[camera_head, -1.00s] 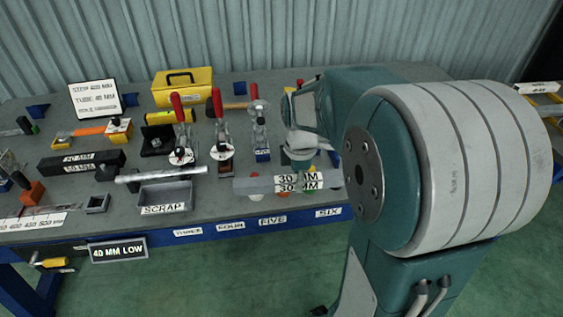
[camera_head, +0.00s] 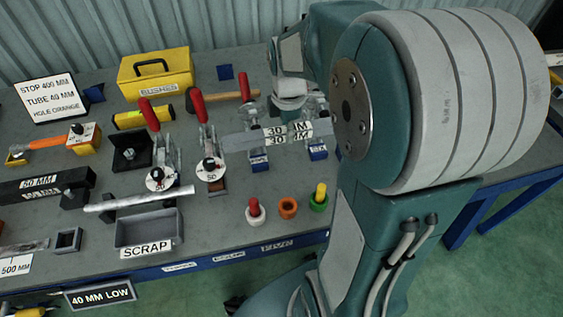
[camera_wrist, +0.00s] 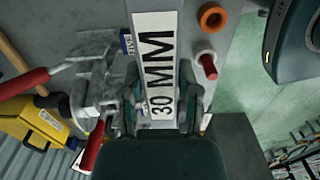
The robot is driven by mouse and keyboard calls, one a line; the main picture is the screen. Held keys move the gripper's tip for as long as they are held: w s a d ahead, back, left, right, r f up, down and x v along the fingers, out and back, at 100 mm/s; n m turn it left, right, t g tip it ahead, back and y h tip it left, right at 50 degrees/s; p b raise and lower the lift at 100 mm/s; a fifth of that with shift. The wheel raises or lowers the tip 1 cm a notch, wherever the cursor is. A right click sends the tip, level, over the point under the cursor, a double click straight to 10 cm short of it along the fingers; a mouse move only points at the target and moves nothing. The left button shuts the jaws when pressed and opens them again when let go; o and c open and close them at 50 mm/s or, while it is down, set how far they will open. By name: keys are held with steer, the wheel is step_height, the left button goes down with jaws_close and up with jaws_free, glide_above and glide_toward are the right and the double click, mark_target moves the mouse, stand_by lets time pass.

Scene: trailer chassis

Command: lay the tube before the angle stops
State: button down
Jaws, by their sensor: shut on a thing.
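My gripper (camera_wrist: 163,100) is shut on a grey block labelled 30 MM (camera_wrist: 155,50), which runs forward between the fingers. In the head view, the 30 MM block (camera_head: 240,141) hangs crosswise in front of the blue stands, apparently above the table; my arm hides its right end. A silver tube (camera_head: 138,198) lies slantwise behind the scrap tray, its right end near the red-handled clamps. A black angle piece (camera_head: 130,152) stands behind it, and a black 50 MM bar (camera_head: 40,183) lies left. I cannot tell which pieces are the angle stops.
Two red-handled toggle clamps (camera_head: 208,168) stand mid-table. The scrap tray (camera_head: 150,235) is at the front edge. Red, orange and green pieces stand front right, the orange one (camera_head: 288,207) between. A yellow case (camera_head: 155,75) and hammer (camera_head: 225,96) lie behind. A sign (camera_head: 46,97) stands left.

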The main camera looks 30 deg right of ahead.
mark_target(286, 178)
steer(key=shift+w+f, duration=0.1)
steer(key=shift+w, duration=0.1)
step_height(286, 178, down, 18)
steer(key=shift+r, duration=0.15)
stand_by(0.4)
steer(key=shift+c, duration=1.6)
jaws_free()
